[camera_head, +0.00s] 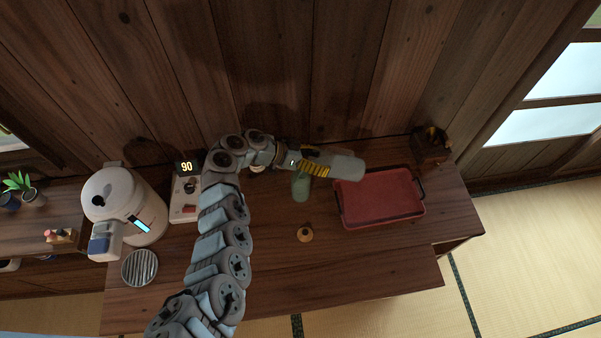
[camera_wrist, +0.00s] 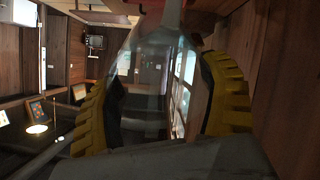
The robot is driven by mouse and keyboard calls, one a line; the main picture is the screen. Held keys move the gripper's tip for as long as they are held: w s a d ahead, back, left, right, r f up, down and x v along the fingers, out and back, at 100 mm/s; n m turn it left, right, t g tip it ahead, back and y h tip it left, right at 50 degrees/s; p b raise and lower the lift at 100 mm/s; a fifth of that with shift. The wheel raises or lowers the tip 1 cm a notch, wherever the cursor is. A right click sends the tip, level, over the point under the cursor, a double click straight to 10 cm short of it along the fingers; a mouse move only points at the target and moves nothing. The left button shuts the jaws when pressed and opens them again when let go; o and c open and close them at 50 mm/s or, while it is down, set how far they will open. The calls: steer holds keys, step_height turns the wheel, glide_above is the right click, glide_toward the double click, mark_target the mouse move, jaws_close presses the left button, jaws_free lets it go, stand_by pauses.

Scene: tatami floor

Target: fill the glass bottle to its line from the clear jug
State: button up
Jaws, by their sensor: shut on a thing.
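My gripper (camera_head: 316,165), with yellow ridged fingers, is shut on the clear jug (camera_head: 347,166). In the head view the jug is pale and see-through, and lies roughly sideways with its far end to the right. In the wrist view the clear jug (camera_wrist: 150,75) fills the space between both yellow fingers; I cannot tell its water level. The greenish glass bottle (camera_head: 300,186) stands on the wooden counter just below my gripper in the picture. Its upper part is partly hidden by the gripper. Its line and contents are too small to tell.
A red tray (camera_head: 346,212) lies right of the bottle. A small tan round item (camera_head: 305,234) lies in front. A device showing 90 (camera_head: 186,188), a white dispenser (camera_head: 140,205) and a round metal grille (camera_head: 139,267) stand left.

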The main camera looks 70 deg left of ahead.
steer(key=shift+s+a+r+t+h+b, duration=0.15)
steer(key=shift+s+r+t+h+b, duration=0.2)
steer(key=shift+t+b, duration=0.95)
stand_by(2.6)
